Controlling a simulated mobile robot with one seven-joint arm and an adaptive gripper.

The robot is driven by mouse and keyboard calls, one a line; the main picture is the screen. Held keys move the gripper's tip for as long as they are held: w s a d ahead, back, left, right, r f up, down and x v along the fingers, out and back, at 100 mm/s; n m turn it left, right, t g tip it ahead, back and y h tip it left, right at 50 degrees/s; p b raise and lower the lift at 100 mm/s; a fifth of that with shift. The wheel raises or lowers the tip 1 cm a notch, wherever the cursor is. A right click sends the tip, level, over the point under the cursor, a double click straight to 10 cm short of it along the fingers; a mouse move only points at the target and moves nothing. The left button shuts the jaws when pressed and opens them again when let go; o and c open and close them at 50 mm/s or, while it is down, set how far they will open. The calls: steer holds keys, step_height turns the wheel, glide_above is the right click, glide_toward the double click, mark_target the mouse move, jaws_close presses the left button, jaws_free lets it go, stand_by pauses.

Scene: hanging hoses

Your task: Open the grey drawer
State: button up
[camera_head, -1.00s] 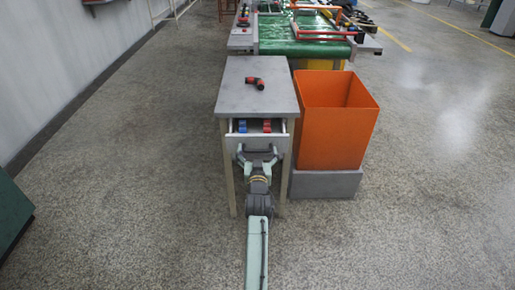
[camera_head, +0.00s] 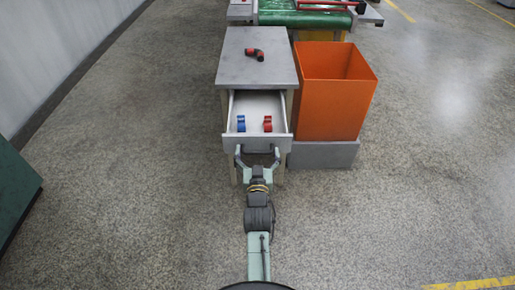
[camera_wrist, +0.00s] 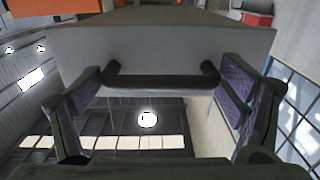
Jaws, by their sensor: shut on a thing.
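The grey drawer (camera_head: 254,106) is pulled well out of the small grey table (camera_head: 255,66), its white inside showing in the head view. A blue item (camera_head: 241,123) and a red item (camera_head: 267,124) stand in it. The dark bar handle (camera_wrist: 162,82) crosses the drawer front (camera_wrist: 160,48) in the wrist view. My gripper (camera_head: 257,155) is at the drawer front, its fingers at the two ends of the handle and shut on it. The exact contact at the finger pads is hard to see.
A red and black part (camera_head: 254,54) lies on the tabletop. An orange bin (camera_head: 335,92) on a grey block stands close to the right of the table. Floor on the left is clear; a dark green object (camera_head: 15,195) is at the left edge.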

steer(key=shift+a, duration=0.15)
steer(key=o, duration=1.5)
steer(key=shift+c, duration=0.2)
steer(key=shift+r, duration=0.15)
steer(key=shift+r, duration=0.3)
step_height(320, 180, up, 9)
steer(key=shift+r, duration=0.1)
